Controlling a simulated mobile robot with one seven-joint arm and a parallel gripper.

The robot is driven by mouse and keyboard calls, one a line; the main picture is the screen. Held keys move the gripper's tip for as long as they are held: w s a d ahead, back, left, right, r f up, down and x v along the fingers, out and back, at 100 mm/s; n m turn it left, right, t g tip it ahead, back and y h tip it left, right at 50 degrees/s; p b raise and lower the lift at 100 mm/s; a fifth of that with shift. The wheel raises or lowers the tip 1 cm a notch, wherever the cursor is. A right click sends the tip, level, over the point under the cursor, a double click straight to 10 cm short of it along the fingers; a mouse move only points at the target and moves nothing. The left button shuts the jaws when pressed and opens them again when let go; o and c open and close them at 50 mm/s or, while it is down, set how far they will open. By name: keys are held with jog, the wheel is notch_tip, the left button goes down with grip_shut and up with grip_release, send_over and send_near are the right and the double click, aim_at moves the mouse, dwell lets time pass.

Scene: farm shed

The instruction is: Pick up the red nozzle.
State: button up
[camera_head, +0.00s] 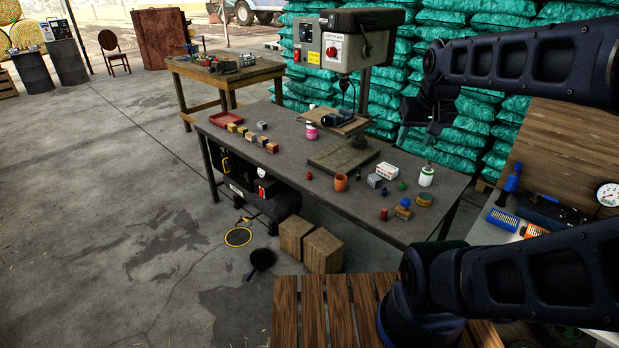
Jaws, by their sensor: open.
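Two small red pieces on the dark workbench (330,205) could be the red nozzle. One red piece (384,213) stands near the front right edge. The other red piece (309,176) lies farther left, before the drill press base. Both are too small for me to tell which is the nozzle. My gripper (416,137) hangs at the upper right, in front of the green sacks and apart from both red pieces. It looks open and empty, though its dark fingers are hard to make out.
The drill press (345,45) rises at the bench's back. An orange cup (341,182), a white box (387,171), a white-green can (426,176), a blue ball (406,202) and a yellow tin (424,199) stand near the red pieces. Green sacks (480,130) are stacked behind.

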jog(key=w+a+r+m, duration=0.1)
jog(key=w+r+m, duration=0.1)
jog(key=w, duration=0.7)
jog(key=m+g, duration=0.4)
jog(key=m, duration=0.6)
send_over(310, 173)
notch_tip(310, 173, down, 39)
jog(key=f, duration=0.5)
jog(key=shift+w+d+f, duration=0.15)
jog(key=shift+w+f, duration=0.05)
jog(key=shift+f, duration=0.05)
jog(key=shift+w+a+f, duration=0.1)
jog(key=shift+a+f, duration=0.05)
jog(key=shift+f, duration=1.15)
jog(key=shift+w+a+f, duration=0.1)
jog(key=shift+f, duration=1.2)
jog(key=shift+c, duration=0.2)
